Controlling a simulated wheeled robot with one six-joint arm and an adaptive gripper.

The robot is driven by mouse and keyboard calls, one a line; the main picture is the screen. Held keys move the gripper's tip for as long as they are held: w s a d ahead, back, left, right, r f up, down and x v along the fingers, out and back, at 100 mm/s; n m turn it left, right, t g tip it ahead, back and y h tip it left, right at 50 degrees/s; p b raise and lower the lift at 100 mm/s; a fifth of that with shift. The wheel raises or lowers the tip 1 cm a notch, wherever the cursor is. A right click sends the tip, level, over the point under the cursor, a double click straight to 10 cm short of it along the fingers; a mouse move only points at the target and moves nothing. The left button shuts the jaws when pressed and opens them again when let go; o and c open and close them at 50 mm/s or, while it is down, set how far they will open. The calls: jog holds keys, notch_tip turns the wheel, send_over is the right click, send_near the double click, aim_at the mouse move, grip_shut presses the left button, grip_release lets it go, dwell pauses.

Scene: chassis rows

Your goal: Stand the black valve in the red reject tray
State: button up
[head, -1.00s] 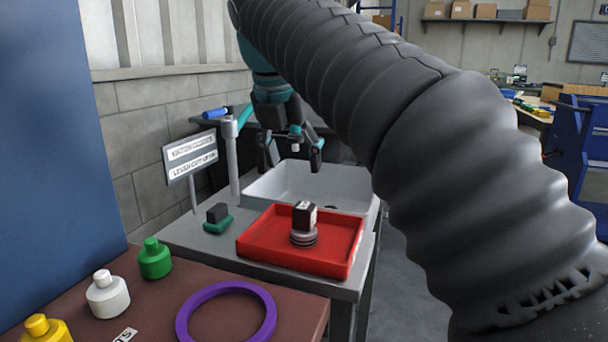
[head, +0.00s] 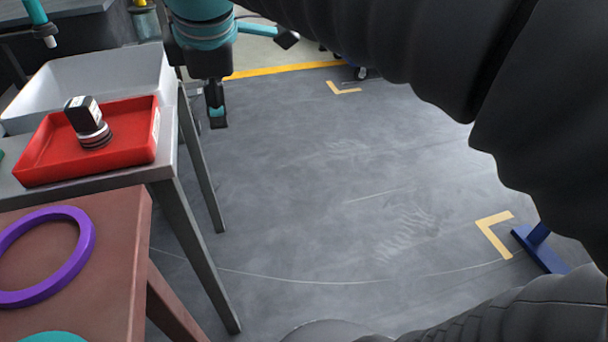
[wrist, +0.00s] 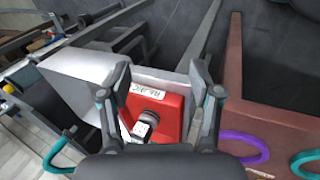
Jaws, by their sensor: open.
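The black valve (head: 84,118) has a dark block body with a white label and a grey ringed round base. It stands on that base inside the red reject tray (head: 135,153), touching nothing else there. In the wrist view the valve (wrist: 146,124) shows in the red tray (wrist: 172,112), beyond and between my fingers. My gripper (head: 252,82) is open and empty, to the right of the tray, over the table's edge and floor. Its two fingers also frame the wrist view (wrist: 160,85).
A white bin (head: 125,75) stands behind the red tray on the grey table. A brown table with a purple ring (head: 85,238) is in front. Open grey floor (head: 330,210) lies to the right, with a blue stand foot (head: 540,248) at its far side.

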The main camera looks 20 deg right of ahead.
jog(key=s+d+f+m, duration=0.5)
jog(key=s+f+m, duration=0.1)
jog(key=f+m, duration=0.2)
jog(key=s+d+f+m, duration=0.5)
jog(key=s+f+m, duration=0.1)
jog(key=f+m, duration=0.2)
jog(key=shift+d+f+m+t, duration=0.3)
jog(key=shift+f+m+t, duration=0.1)
jog(key=shift+f, duration=0.3)
jog(key=shift+s, duration=0.1)
